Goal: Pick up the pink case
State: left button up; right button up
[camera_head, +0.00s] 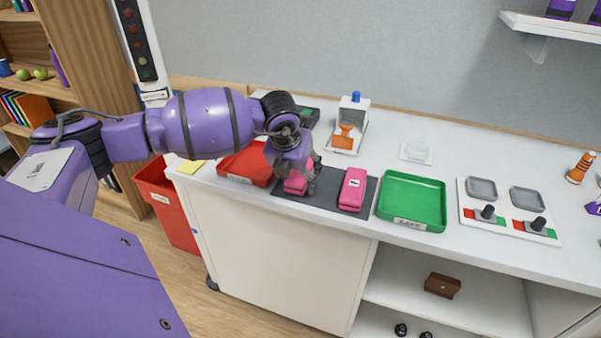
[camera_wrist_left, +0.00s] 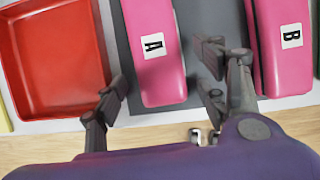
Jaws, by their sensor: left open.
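Two pink cases lie side by side on a dark grey mat (camera_head: 332,204) on the white counter. The case labelled A (camera_wrist_left: 163,75) is in the middle of the left wrist view; in the head view this case (camera_head: 294,187) is partly hidden by my left gripper. The case labelled B (camera_wrist_left: 279,40) is to its right, and also shows in the head view (camera_head: 353,188). My left gripper (camera_head: 298,178) is open above case A. In the wrist view its fingers (camera_wrist_left: 160,88) are on either side of case A, apparently apart from it. My right gripper is not in view.
A red tray (camera_wrist_left: 50,60) is left of the mat and a green tray (camera_head: 411,199) right of it. A white panel with two grey dishes (camera_head: 482,187) is further right. An orange device (camera_head: 344,137) stands behind. A red bin (camera_head: 170,205) is on the floor.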

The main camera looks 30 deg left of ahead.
pick_arm(q)
jog(key=shift+w+f, duration=0.15)
jog(key=shift+f, duration=0.25)
jog(key=c, duration=1.3)
